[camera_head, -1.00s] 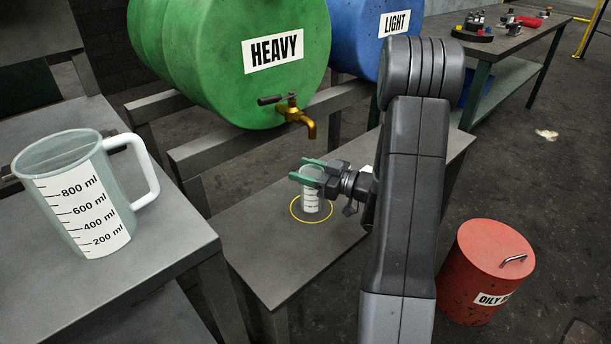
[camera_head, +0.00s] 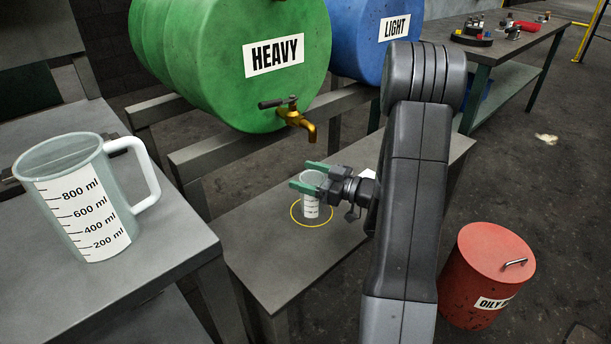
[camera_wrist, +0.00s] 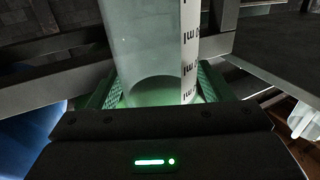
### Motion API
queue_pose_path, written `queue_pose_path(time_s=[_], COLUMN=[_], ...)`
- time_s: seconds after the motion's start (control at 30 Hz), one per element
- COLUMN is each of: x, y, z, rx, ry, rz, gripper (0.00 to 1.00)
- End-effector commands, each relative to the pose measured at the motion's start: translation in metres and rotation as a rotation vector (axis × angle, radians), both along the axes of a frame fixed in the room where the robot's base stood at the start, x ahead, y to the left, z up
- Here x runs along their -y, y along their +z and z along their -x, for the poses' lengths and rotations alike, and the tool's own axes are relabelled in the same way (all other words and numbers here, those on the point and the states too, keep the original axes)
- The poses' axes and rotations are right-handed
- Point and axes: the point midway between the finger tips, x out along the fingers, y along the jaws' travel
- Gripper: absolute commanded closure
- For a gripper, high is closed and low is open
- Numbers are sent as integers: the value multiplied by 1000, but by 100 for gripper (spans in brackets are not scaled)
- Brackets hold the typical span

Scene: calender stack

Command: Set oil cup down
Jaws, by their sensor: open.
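The small oil cup (camera_head: 311,208), clear with a white scale label, stands upright inside the yellow ring (camera_head: 294,217) on the low grey bench (camera_head: 270,262). My gripper (camera_head: 304,176) is open, with its green fingers on either side of the cup near its rim. In the wrist view the cup (camera_wrist: 150,45) fills the space between the green fingers (camera_wrist: 158,92). Whether the fingers touch the cup cannot be told.
The brass tap (camera_head: 304,122) of the green HEAVY drum (camera_head: 215,60) hangs above and behind the cup. A blue LIGHT drum (camera_head: 365,35) stands beside it. A large measuring jug (camera_head: 85,205) is on the left table. A red bin (camera_head: 487,275) stands right.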

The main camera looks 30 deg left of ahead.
Motion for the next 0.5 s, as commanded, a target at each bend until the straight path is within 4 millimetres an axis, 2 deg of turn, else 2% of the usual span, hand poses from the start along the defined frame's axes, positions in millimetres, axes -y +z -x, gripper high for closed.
queue_pose_path(time_s=[0.5], x=[86], y=[0], z=[-6], rx=[-1], ry=[-6], rz=[0], gripper=[27])
